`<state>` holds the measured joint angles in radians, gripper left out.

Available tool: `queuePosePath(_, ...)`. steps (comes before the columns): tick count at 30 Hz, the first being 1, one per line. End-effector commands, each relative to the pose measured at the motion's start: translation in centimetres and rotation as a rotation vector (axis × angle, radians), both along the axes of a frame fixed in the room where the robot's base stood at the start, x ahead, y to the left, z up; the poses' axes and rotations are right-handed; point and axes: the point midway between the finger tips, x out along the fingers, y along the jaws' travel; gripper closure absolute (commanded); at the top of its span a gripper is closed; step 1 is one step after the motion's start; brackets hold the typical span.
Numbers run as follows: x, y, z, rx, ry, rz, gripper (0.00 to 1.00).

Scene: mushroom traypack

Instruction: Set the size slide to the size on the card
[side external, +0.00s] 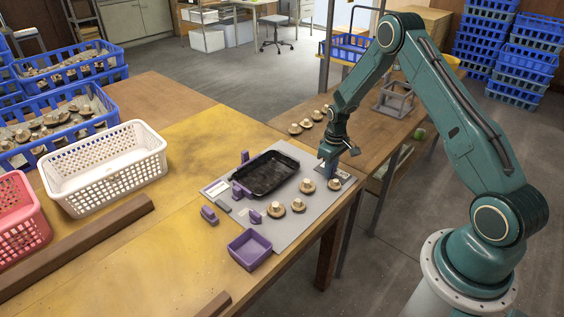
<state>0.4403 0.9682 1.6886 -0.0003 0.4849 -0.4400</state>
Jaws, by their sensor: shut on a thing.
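My gripper (331,160) points down at the back right corner of the grey board (290,232). It is shut on a small blue-grey piece there, which looks like the knob of the size slide; the fingers hide most of it. The slide's marks are too small to read. A pale card (216,188) seems to stand at the board's left edge; its writing cannot be read.
A black tray (247,181) sits mid-board among purple blocks (209,214). Several brown mushrooms lie in front of it and behind my gripper. A purple bin (249,250) is at the front. A white basket (76,200) stands left; the yellow tabletop between is mostly clear.

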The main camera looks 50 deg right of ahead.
Motion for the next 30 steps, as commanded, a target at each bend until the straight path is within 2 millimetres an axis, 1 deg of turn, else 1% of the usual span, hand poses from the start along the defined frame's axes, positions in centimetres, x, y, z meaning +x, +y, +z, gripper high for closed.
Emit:
queuePosePath(1, -0.1, 0.0, 0.0, 0.0, 0.002, 0.0, 0.91)
queuePosePath(2, -0.1, 0.0, 0.0, 0.0, 0.002, 0.0, 0.76)
queuePosePath(3, 0.0, 0.0, 0.0, 0.0, 0.002, 0.0, 0.69)
queuePosePath(5, 0.0, 0.0, 0.0, 0.0, 0.002, 0.0, 0.57)
queuePosePath(17, 0.0, 0.0, 0.2, -0.001, 0.0, 0.0, 0.56)
queuePosePath(30, 0.1, 0.0, 2.5, -0.001, -0.001, 0.0, 0.56)
